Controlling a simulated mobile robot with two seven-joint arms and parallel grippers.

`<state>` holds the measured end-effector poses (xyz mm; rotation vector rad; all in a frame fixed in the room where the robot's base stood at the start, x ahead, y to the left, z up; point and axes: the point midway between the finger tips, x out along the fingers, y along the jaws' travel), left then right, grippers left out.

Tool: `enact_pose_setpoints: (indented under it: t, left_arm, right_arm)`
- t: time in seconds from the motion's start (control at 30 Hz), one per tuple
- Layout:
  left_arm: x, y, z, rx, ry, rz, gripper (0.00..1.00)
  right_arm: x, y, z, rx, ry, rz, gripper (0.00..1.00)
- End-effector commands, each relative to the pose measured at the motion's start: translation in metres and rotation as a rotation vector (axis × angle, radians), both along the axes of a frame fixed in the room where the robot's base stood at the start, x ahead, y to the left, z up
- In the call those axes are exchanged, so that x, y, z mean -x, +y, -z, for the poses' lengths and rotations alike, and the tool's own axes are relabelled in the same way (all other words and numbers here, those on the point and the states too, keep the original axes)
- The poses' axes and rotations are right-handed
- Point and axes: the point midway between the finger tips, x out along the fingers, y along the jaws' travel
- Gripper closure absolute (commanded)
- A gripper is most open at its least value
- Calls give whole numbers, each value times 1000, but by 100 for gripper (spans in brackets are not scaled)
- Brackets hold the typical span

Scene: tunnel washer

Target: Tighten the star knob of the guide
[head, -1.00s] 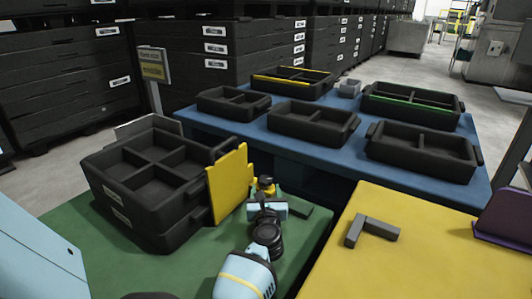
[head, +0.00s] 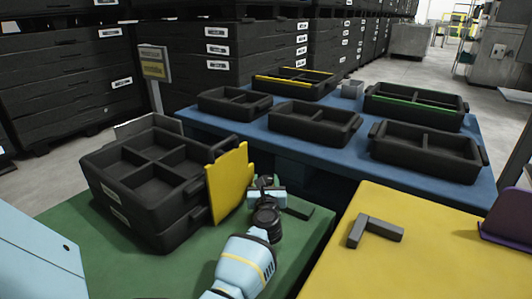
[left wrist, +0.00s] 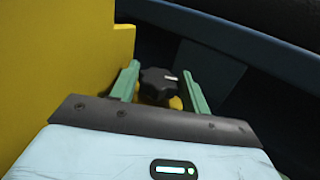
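In the left wrist view the star knob (left wrist: 158,84) is black and lobed, with a white mark on its face. The two green fingers of my left gripper (left wrist: 159,80) are spread apart, one on each side of the knob. Whether they touch it I cannot tell. A little yellow shows under the knob. The yellow guide (head: 228,182) is an upright plate beside the black divided crate; it fills the left of the wrist view (left wrist: 65,65). In the head view my left gripper (head: 267,187) is just right of this plate and hides the knob. My right gripper is not in view.
The black crate (head: 112,190) stands on the green table (head: 190,262), left of the guide. Behind is a blue table (head: 340,146) with several black trays. The yellow table (head: 420,250) at right holds a grey L-shaped piece (head: 374,230).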

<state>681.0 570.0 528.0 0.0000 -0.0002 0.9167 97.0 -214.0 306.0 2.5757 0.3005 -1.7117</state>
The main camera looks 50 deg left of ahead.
Motion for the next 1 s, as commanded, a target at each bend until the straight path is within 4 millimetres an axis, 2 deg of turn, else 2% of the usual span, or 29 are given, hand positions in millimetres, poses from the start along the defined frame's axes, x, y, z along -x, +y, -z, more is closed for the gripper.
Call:
enact_pose_setpoints:
  t: [0.17,0.5,0.7,1.0]
  left_arm:
    - [1,1,-1,-1,2,38,77]
    - [4,5,-1,-2,2,286,77]
    - [5,5,0,-1,2,390,77]
    - [5,5,1,0,1,413,77]
  right_arm:
    - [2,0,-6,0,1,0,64]
    - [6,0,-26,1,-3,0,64]
    - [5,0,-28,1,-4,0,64]
    - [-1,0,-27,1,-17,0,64]
